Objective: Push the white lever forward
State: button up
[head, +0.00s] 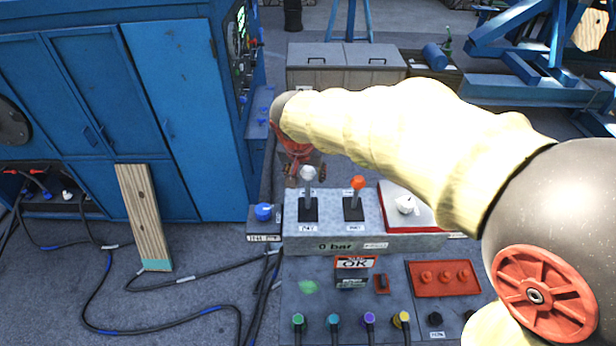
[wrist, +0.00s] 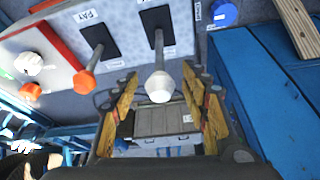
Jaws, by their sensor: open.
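The white lever (head: 308,174) stands upright in a dark slot on the grey control box, left of the orange lever (head: 357,184). My gripper (head: 303,168) is just behind the white lever's knob, pointing down, partly hidden by my arm. In the wrist view, my gripper (wrist: 164,108) is open, with its wood-coloured fingers apart. The white knob (wrist: 161,86) shows in the gap between them. I cannot tell whether either finger touches it. The orange lever (wrist: 88,77) is outside the fingers, to the left in that view.
A white knob on a red-edged panel (head: 405,205) is right of the levers. A blue knob (head: 264,212) is at the left. An OK sign (head: 354,265) and several coloured connectors are in front. A blue cabinet (head: 175,110) stands left; grey crates (head: 345,66) are behind.

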aim_at(308, 190)
jog(key=shift+x, duration=2.2)
jog(key=c, duration=1.1)
jog(key=shift+r, duration=0.1)
grip_shut()
